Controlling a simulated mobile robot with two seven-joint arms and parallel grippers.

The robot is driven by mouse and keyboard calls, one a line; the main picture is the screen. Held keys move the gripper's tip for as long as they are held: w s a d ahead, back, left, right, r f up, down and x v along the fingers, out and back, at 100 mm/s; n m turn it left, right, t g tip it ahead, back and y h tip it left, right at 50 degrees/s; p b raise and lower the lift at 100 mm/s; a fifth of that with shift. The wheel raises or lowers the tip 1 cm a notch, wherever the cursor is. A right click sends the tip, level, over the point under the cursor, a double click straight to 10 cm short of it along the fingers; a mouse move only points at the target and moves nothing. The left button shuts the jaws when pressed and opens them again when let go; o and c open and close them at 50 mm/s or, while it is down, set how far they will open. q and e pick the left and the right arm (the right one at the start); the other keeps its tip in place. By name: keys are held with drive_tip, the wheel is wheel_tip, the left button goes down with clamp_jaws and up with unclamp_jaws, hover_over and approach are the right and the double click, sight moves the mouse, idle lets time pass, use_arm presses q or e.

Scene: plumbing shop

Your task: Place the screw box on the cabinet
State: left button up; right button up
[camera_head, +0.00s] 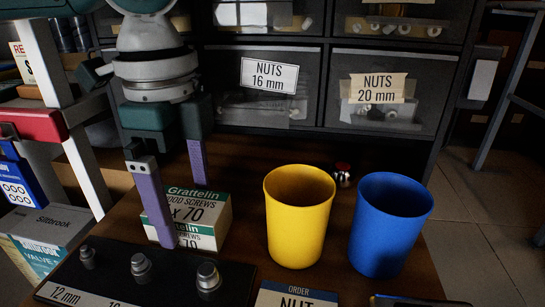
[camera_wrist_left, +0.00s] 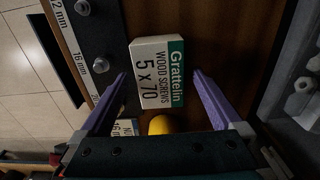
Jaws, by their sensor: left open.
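The screw box (camera_head: 207,212), white and green with "Grattelin wood screws 5 x 70" lettering, sits on the brown worktop. My left gripper (camera_head: 184,220) reaches down over it, with one purple finger in front of the box and the other behind. In the left wrist view the box (camera_wrist_left: 157,74) lies between the two open fingers (camera_wrist_left: 159,78), with a narrow gap at each side. A dark drawer cabinet (camera_head: 320,42) with labelled nut drawers stands behind the worktop; its top is out of view. My right gripper is not in view.
A yellow cup (camera_head: 298,215) and a blue cup (camera_head: 390,225) stand right of the box. A black board (camera_head: 120,262) with several metal nuts lies in front. A shelf rack (camera_head: 75,125) with boxes is at the left. Open floor (camera_head: 490,230) shows at the right.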

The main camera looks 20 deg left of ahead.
sight(187, 204)
use_arm(q)
drive_tip(key=shift+r, duration=0.1)
wheel_tip(187, 204, up, 12)
drive_tip(key=p, duration=0.5)
drive_tip(key=shift+p, duration=0.3)
